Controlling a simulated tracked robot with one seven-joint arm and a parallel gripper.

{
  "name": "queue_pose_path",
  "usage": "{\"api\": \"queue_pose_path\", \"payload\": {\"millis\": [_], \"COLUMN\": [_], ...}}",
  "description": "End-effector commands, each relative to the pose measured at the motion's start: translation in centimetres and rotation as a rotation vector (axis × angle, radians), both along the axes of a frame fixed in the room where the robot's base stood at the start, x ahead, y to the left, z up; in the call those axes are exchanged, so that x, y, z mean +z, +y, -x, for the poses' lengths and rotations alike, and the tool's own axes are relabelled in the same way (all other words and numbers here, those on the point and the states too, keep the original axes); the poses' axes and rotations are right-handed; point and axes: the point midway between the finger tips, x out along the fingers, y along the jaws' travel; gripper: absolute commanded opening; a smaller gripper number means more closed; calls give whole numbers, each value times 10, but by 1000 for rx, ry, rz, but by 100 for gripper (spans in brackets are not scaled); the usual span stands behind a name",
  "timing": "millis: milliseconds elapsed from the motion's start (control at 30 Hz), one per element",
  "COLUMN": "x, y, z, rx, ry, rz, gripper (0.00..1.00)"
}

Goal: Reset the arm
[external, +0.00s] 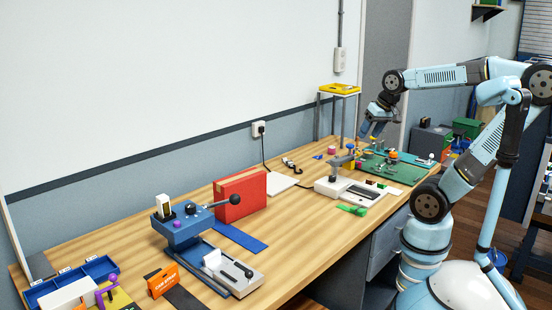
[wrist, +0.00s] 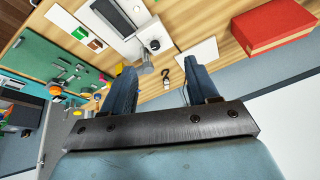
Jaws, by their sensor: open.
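My gripper (external: 372,130) is raised above the far right end of the wooden workbench (external: 290,250), fingers pointing down. My light-blue arm reaches in from the right of the external view. In the wrist view my gripper (wrist: 155,85) shows two blue fingers with a clear gap between them and nothing held. Below it lie the bench top, a grey and white device (wrist: 150,40) and a green mat (wrist: 40,50) with small parts.
A red box (external: 240,196) and a blue lever press (external: 180,230) stand toward the left of the bench. A small stand with a yellow tray (external: 340,89) rises near the wall, left of my gripper. The green mat also shows in the external view (external: 400,172).

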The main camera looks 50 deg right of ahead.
Motion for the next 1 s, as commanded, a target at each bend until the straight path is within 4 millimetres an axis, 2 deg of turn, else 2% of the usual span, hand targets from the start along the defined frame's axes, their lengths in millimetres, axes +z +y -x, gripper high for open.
{"api": "queue_pose_path", "payload": {"millis": [533, 800, 1000], "x": [1, 2, 2], "y": [1, 6, 7], "z": [7, 32, 37], "rx": [56, 248, 299], "ry": [-17, -75, -86], "rz": [27, 130, 160], "gripper": [59, 59, 59]}}
